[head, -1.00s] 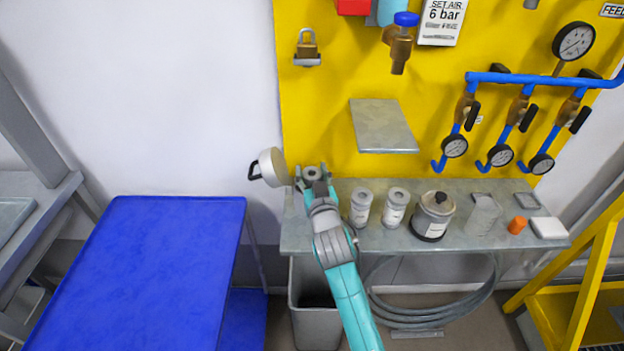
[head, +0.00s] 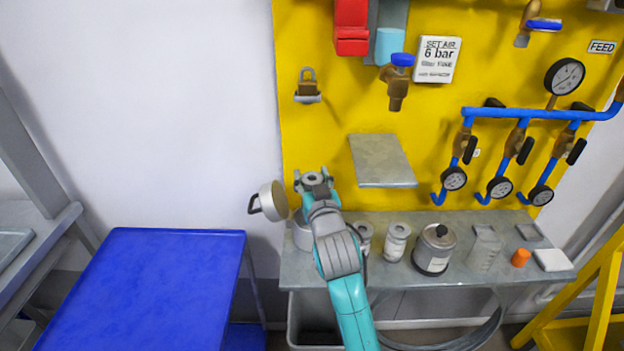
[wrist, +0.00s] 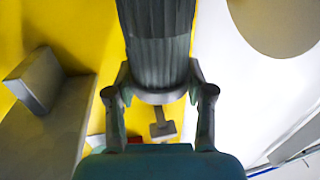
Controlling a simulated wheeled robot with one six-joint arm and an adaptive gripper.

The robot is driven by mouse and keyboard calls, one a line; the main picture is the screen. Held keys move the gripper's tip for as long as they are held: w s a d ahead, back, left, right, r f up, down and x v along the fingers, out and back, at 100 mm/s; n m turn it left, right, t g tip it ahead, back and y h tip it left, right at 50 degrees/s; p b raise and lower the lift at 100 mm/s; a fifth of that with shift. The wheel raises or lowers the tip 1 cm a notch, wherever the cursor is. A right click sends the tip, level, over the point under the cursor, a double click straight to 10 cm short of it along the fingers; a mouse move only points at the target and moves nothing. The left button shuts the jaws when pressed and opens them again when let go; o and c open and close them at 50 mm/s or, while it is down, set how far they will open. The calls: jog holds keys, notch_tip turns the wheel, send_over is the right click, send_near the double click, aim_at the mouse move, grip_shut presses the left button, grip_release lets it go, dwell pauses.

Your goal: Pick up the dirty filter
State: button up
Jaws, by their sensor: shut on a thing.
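My gripper (head: 315,181) is shut on the dirty filter (head: 314,178), beside the yellow panel and above the left end of the grey shelf. In the head view only the filter's ring-shaped grey end with a dark hole shows. In the wrist view the filter (wrist: 157,50) is a dark grey, pleated cylinder with a smooth end cap, held between the two fingers (wrist: 160,105). Its far end runs out of that picture. A pale round housing (head: 302,236) sits below my gripper, partly hidden by my arm.
A round metal lid with a black handle (head: 273,201) stands tilted just left of my gripper. Pale canisters (head: 397,242) and a larger black-knobbed pot (head: 434,250) stand on the shelf (head: 400,276). A grey plate (head: 383,161) juts from the panel. The blue table (head: 150,290) is bare.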

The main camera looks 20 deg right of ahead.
jog(key=shift+r, duration=1.45)
